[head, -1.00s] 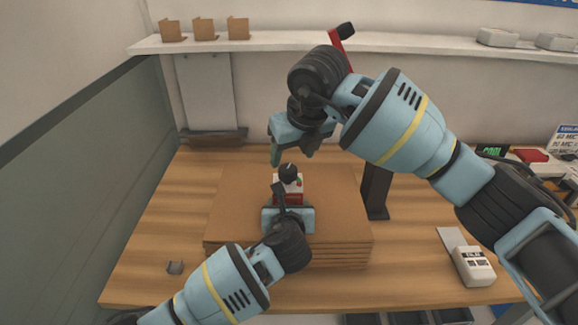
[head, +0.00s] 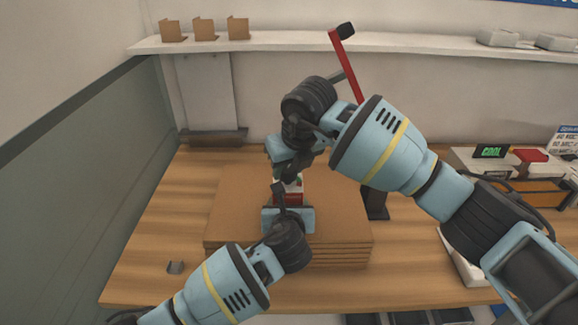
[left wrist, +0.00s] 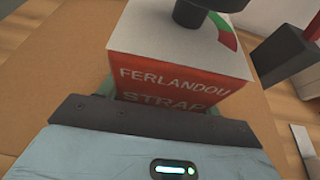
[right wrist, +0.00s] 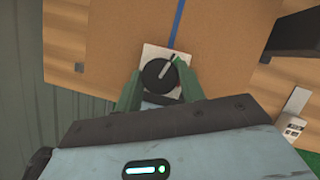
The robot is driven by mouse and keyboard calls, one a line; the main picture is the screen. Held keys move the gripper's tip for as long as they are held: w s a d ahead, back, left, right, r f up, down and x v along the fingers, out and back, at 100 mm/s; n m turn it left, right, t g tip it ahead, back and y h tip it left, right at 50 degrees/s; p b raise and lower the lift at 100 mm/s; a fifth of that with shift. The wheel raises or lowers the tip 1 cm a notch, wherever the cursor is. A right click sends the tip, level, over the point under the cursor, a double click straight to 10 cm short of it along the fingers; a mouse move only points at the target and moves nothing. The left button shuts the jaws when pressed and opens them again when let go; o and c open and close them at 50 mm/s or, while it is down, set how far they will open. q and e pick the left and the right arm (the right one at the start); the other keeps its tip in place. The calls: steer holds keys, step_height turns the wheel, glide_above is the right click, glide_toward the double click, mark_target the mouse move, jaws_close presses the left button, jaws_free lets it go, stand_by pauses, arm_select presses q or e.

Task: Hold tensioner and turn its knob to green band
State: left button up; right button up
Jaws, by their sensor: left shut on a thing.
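The tensioner is a small red box (head: 292,198) with a white top, standing on the cardboard stack. In the left wrist view its front (left wrist: 175,80) reads "FERLANDOU STRAP". Its black knob (right wrist: 157,77) has a pale pointer line aimed up and right in the right wrist view. A green band (left wrist: 227,40) beside a red one shows right of the knob in the left wrist view. My left gripper (head: 288,207) is shut on the tensioner from the front. My right gripper (right wrist: 158,90) is open, its green fingers on either side of the knob; contact is unclear.
The cardboard stack (head: 235,218) lies on a wooden table (head: 150,235). A blue strap (right wrist: 178,25) runs across the cardboard. A dark post (head: 375,205) and a red lever (head: 346,65) stand right and behind. A white device is partly hidden by my right arm.

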arm_select(q)
steer(key=shift+r, duration=0.2)
arm_select(e)
steer(key=shift+r, duration=0.1)
steer(key=shift+c, duration=1.3)
steer(key=shift+m, duration=0.3)
steer(key=m+h, duration=0.1)
steer(key=m, duration=0.2)
steer(key=shift+a+h, duration=0.1)
steer(key=shift+h, duration=0.2)
steer(key=shift+m+h, duration=0.7)
steer(key=shift+m, duration=1.3)
steer(key=o, duration=1)
